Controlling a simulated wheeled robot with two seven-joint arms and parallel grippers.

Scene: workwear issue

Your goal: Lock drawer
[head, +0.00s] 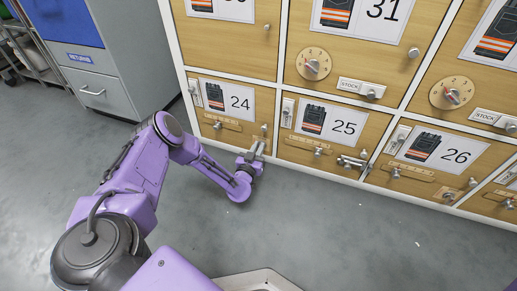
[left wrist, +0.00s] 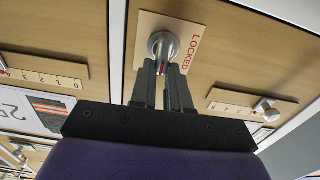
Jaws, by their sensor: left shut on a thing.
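Drawer 24 (head: 205,118) is a wooden front in the lower row, flush with its white frame. Its lock knob is a round silver knob (left wrist: 163,44) on a pale plate (left wrist: 147,24) with the word LOCKED in red beside it. My left gripper (head: 256,150) is at the lower right of drawer 24, and in the left wrist view its two fingers (left wrist: 164,72) are shut on the knob. A red mark shows between the fingertips. The fingers partly hide the knob, and I cannot tell its exact turn. My right gripper is out of view.
Drawer 25 (head: 345,135) and drawer 26 (head: 475,165) continue to the right, with protruding knobs and sliders. Drawers with dials (head: 314,64) are above. A grey cabinet marked RETURNS (head: 100,95) stands at the left. The grey floor (head: 330,230) in front is clear.

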